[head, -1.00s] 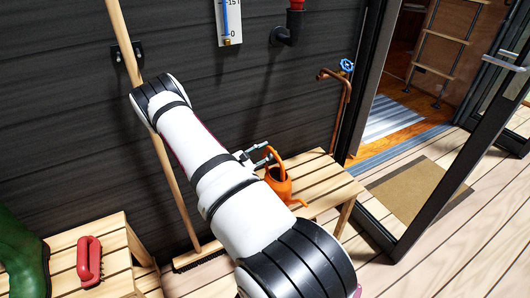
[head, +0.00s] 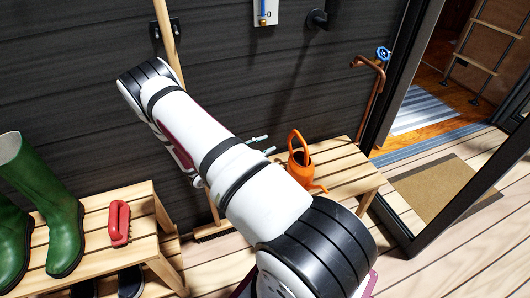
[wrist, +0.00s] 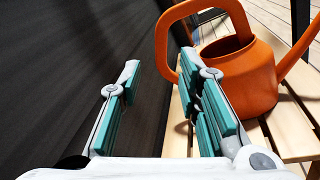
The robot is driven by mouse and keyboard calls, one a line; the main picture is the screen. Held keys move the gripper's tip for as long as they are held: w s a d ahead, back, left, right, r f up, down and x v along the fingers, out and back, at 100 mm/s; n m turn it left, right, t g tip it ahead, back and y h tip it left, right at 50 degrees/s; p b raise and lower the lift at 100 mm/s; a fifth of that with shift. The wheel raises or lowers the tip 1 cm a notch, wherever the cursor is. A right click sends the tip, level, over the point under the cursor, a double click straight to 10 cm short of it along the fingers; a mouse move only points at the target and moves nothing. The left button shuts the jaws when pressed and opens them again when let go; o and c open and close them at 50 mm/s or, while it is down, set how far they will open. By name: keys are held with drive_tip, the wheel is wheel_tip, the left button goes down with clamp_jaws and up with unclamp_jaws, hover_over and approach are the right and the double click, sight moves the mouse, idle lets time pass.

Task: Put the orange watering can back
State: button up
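The orange watering can (head: 301,172) stands upright on a slatted wooden bench (head: 350,180) against the dark wall, its tall handle loop on the left and its spout pointing right. In the wrist view the can (wrist: 240,80) is large at the right, beyond the right finger. My gripper (head: 264,145) is to the left of the can in the head view.
A second slatted bench (head: 92,225) at the left holds green boots (head: 52,205) and a red brush-like object (head: 119,222). A broom handle (head: 170,45) leans on the wall. A copper pipe with a blue tap (head: 383,54) and an open doorway are at the right.

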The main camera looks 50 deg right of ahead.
drive_tip(key=s+a+r+m+y, duration=0.2)
drive_tip(key=a+r+m+y, duration=0.15)
drive_tip(key=r, duration=0.45)
drive_tip(key=s+a+r+m+g+y, duration=0.1)
drive_tip(key=s+a+r+m+y, duration=0.1)
drive_tip(key=a+r, duration=0.45)
drive_tip(key=s+a+r+m+y, duration=0.2)
drive_tip(key=a+r+y, duration=0.1)
drive_tip(key=r, duration=0.7)
drive_tip(key=s+a+r+t+y, duration=0.3)
drive_tip(key=s+a+r+y, duration=0.1)
drive_tip(key=s+a, duration=0.5)
drive_tip(key=s+a+r+m+t+y, duration=0.1)
drive_tip(key=s+a+r+t+y, duration=0.2)
drive_tip(key=s+a, duration=0.5)
drive_tip(key=a+t+y, duration=0.1)
drive_tip(key=a, duration=0.3)
drive_tip(key=shift+s+a+r+t, duration=0.25)
drive_tip(key=shift+s+r+t, duration=0.05)
drive_tip(key=shift+s+r, duration=0.1)
wheel_tip(320, 180, up, 24)
drive_tip(key=t+p, duration=0.3)
drive_tip(key=p, duration=1.9)
drive_tip(key=shift+t, duration=0.3)
